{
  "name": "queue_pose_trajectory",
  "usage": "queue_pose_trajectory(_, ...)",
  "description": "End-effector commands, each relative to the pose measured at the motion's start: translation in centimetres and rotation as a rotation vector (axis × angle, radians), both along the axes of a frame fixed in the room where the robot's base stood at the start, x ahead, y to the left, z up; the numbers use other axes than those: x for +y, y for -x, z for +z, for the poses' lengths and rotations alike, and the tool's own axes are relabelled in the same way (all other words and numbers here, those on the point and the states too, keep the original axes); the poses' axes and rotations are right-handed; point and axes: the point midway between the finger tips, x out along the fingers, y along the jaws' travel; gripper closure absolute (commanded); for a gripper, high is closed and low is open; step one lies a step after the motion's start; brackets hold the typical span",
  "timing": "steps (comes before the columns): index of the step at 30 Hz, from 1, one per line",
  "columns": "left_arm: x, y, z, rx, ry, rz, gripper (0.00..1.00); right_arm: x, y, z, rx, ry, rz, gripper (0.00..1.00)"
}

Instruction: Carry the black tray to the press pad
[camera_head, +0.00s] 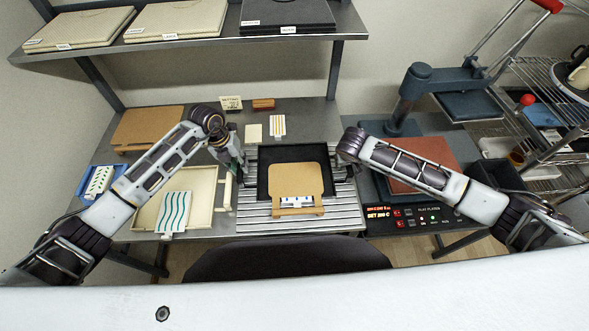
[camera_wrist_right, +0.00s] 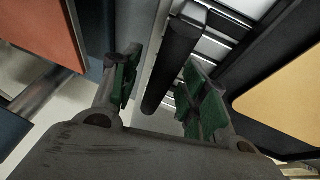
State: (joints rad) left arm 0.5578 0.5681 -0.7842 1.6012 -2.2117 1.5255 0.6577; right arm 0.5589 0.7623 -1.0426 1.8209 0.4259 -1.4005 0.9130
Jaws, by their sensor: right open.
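The black tray (camera_head: 263,180) lies on a ribbed metal rack, with a tan board (camera_head: 296,178) on it. My left gripper (camera_head: 240,172) is at the tray's left side; its fingers are too small and dark to judge. My right gripper (camera_wrist_right: 162,95) is open at the right side of the tray. In the right wrist view, a black handle bar (camera_wrist_right: 178,62) lies between its green-padded fingers, with a gap on either side. The tray's dark edge (camera_wrist_right: 262,88) is to the right. The red-brown press pad (camera_head: 440,152) is right of the rack, partly behind my right arm; its edge also shows in the right wrist view (camera_wrist_right: 42,32).
The blue press (camera_head: 428,88) with a red-knobbed lever stands behind the pad. A lit control panel (camera_head: 420,217) is in front. A cream tray (camera_head: 205,182) with a wavy-striped sheet lies left. A shelf (camera_head: 190,48) overhangs the back; a wire rack (camera_head: 535,105) stands right.

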Motion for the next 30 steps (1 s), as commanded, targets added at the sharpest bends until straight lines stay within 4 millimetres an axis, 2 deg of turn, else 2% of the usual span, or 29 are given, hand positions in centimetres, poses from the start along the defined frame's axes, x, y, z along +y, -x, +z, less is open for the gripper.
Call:
queue_pose_trajectory(12,-0.10,-0.01,-0.36,-0.001,0.000,0.000,0.77,-0.05,-0.13,-0.32,0.000,0.000,0.001,0.57)
queue_pose_trajectory(18,-0.10,-0.01,-0.34,-0.001,0.000,0.000,1.00,-0.05,-0.12,-0.32,0.000,0.000,0.001,0.83)
queue_pose_trajectory(22,-0.09,-0.02,-0.33,-0.001,0.000,0.000,1.00,-0.05,-0.12,-0.31,0.000,0.000,0.001,0.99)
queue_pose_trajectory(30,-0.08,-0.03,-0.32,-0.001,0.000,0.000,1.00,-0.04,-0.12,-0.32,0.000,0.000,0.001,1.00)
